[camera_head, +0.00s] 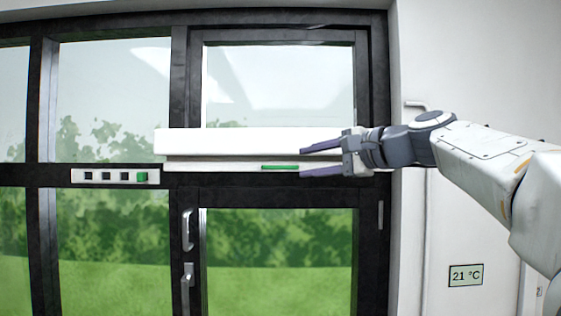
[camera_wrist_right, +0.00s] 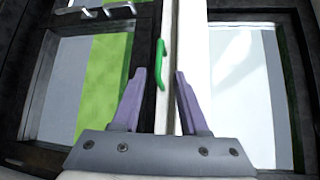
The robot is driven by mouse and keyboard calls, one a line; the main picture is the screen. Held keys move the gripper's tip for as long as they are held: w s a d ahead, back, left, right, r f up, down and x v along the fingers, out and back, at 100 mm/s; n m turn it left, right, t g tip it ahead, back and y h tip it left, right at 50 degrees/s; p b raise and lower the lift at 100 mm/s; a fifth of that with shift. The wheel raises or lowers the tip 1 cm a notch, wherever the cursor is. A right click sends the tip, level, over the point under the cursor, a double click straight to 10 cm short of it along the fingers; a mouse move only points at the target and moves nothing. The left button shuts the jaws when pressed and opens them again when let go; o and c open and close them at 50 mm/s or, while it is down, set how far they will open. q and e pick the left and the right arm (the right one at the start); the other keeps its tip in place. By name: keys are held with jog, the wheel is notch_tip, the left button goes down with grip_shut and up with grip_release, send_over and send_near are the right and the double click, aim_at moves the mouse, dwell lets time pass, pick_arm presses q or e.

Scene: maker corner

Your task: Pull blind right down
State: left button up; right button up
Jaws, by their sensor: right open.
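The right blind is rolled up in a white housing (camera_head: 230,142) across the right window, with a slim pale bottom bar (camera_head: 215,165) just below it. A green handle (camera_head: 280,168) sits on that bar; it also shows in the wrist view (camera_wrist_right: 161,62). My right gripper (camera_head: 301,162) is open and empty, at the right half of the bar. In the head view its fingertips point left, just right of the handle. In the wrist view the handle lies just beyond and between the fingertips, not gripped. My left gripper is out of view.
A switch panel (camera_head: 115,177) with several dark buttons and a green one is on the frame, left of the blind. Door handles (camera_head: 188,230) stick out below the housing. A thermostat reading 21 °C (camera_head: 466,275) hangs on the right wall. The glass below the bar is clear.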

aim_at(283, 167)
jog(key=p+x, duration=0.3)
jog(key=x, duration=0.5)
jog(key=shift+w+a+p, duration=0.2)
jog(key=shift+a+p, duration=0.05)
jog(key=shift+p, duration=0.05)
grip_shut()
dwell(1.0)
